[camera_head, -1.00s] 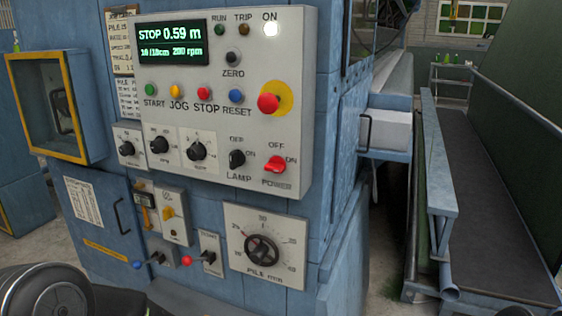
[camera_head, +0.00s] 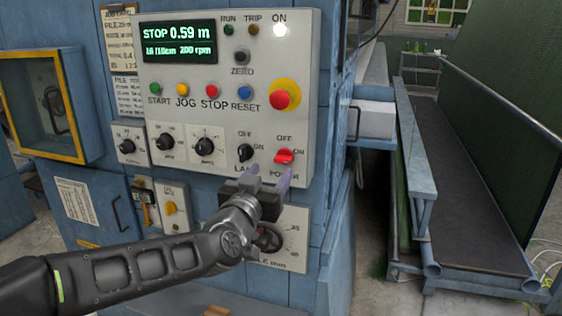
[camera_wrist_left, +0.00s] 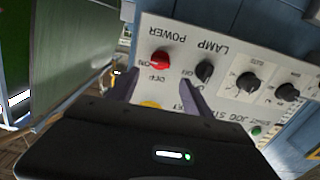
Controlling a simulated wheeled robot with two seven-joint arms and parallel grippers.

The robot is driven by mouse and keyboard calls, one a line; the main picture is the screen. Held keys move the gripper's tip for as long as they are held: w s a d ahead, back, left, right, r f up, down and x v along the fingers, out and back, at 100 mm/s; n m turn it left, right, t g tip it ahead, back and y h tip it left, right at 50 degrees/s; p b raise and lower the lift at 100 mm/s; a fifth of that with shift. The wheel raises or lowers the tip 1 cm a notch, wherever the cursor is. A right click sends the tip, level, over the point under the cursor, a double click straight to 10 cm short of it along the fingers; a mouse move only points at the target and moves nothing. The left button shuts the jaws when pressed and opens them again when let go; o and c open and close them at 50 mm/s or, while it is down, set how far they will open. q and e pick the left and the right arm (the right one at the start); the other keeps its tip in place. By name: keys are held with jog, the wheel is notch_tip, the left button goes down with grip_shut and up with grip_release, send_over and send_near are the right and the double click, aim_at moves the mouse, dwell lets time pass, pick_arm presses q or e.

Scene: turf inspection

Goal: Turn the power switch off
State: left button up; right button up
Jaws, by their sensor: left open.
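The red power switch (camera_head: 284,156) is on the lower right of the grey control panel (camera_head: 222,125). Its handle lies sideways, toward the ON mark, with OFF printed above it. The white ON lamp (camera_head: 280,30) is lit. My left gripper (camera_head: 270,174) is open just in front of and below the switch, its two purple-grey fingers apart, nothing between them. In the left wrist view the fingers (camera_wrist_left: 159,88) point toward the panel, and the red switch (camera_wrist_left: 160,60) shows beyond the gap, upside down. I see no contact. My right gripper is not in view.
The black lamp knob (camera_head: 246,152) is close left of the power switch. A red stop button on a yellow disc (camera_head: 291,84) is above it. The pile dial (camera_head: 268,238) is partly behind my left gripper. A long conveyor-like bed (camera_head: 470,160) stands at right.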

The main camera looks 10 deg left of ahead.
aim_at(281, 160)
pick_arm(q)
jog(key=w, duration=0.2)
jog(key=w+p, duration=0.1)
jog(key=w, duration=0.4)
jog(key=shift+w+d+p, duration=0.3)
jog(key=shift+w, duration=0.1)
jog(key=shift+c, duration=0.5)
grip_shut()
